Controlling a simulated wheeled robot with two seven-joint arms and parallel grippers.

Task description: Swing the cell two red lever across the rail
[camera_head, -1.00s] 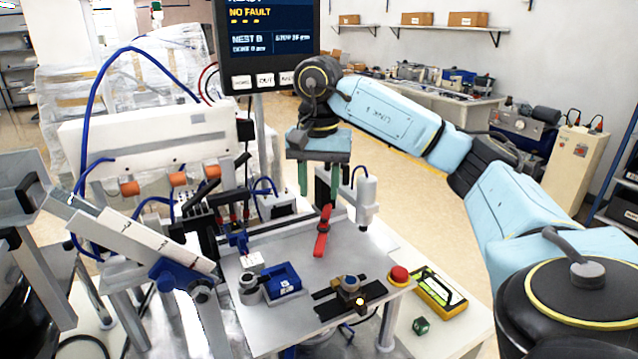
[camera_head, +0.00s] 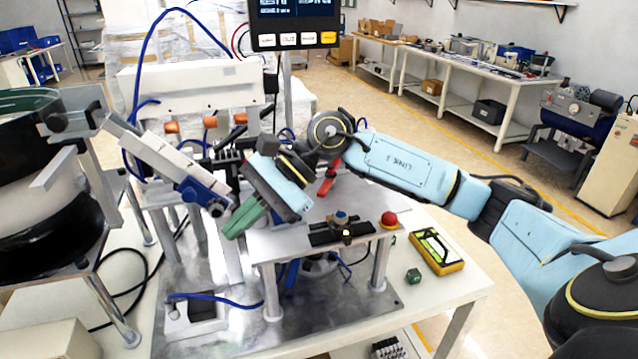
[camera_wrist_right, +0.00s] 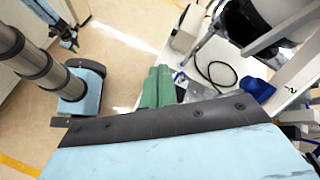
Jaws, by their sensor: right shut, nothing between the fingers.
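The red lever (camera_head: 328,180) shows in the head view on the fixture's metal plate, just right of my right gripper. Part of it is hidden behind my wrist, so its full angle cannot be told. My right gripper (camera_head: 242,220) is tilted, its green fingers pointing down and left over the left front edge of the plate. The fingers are shut, empty and apart from the lever. The closed fingers (camera_wrist_right: 158,87) also show in the wrist view, with floor and part of the bench beyond; no lever shows there.
A red button (camera_head: 389,219) and a dark block with a knob (camera_head: 341,228) sit on the plate's right front. A yellow-black device (camera_head: 437,251) and a green cube (camera_head: 413,275) lie on the white table. A sloping chute (camera_head: 165,158) stands left of my gripper.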

